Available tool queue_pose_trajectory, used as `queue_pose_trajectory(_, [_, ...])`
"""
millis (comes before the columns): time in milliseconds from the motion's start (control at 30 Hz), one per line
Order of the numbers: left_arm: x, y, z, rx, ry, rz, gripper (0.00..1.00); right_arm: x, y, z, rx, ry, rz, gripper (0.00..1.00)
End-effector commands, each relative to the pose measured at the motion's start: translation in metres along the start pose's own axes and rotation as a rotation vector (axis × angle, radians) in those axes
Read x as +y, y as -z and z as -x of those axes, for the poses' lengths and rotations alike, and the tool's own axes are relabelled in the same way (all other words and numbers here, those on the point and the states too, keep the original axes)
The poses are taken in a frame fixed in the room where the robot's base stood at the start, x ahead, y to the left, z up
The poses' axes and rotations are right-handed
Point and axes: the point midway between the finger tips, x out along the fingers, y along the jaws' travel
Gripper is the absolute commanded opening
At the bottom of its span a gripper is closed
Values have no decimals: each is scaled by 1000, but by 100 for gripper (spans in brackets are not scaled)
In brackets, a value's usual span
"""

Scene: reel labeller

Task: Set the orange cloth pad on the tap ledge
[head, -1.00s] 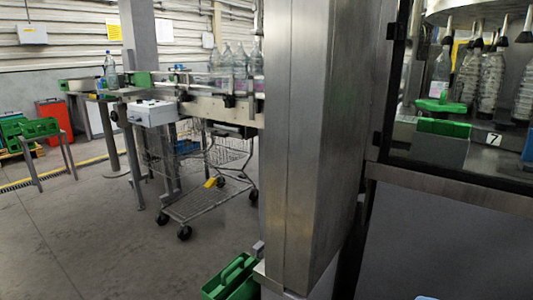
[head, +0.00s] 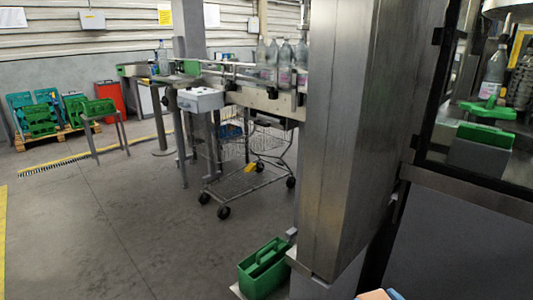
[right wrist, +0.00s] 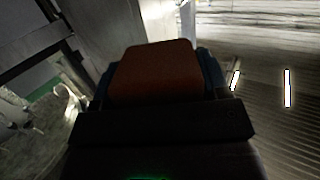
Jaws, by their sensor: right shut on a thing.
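The orange cloth pad (right wrist: 155,72) shows dark orange-brown in the right wrist view. My right gripper (right wrist: 160,78) is shut on it, with blue fingers at its left and right sides. In the head view, a small corner of the pad (head: 373,295) shows at the bottom edge, beside a bit of blue finger. The pad is clear of any surface that I can make out. I cannot pick out the tap ledge in either view. My left gripper is not in view.
A steel column (head: 345,140) stands close in front, with a green tote (head: 262,270) at its foot. A wire trolley (head: 247,183) stands under the bottle conveyor (head: 262,98). A machine cabinet (head: 465,225) fills the right. Open floor (head: 120,220) lies to the left.

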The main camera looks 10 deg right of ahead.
Motion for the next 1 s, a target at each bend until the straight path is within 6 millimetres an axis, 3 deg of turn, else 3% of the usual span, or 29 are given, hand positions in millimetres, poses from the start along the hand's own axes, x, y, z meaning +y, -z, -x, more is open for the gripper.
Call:
queue_pose_trajectory(33, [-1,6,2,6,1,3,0,-12,14,-4,13,-19,-8,42])
queue_pose_trajectory(100, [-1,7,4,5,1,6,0,-25,23,-9,12,-50,-10,42])
queue_pose_trajectory(300, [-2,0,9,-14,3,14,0,-46,38,-16,5,-103,-15,42])
queue_pose_trajectory(467, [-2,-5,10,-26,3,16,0,-51,39,-18,3,-114,-13,42])
queue_pose_trajectory(1000, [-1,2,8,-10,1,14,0,-51,38,-18,3,-113,-16,42])
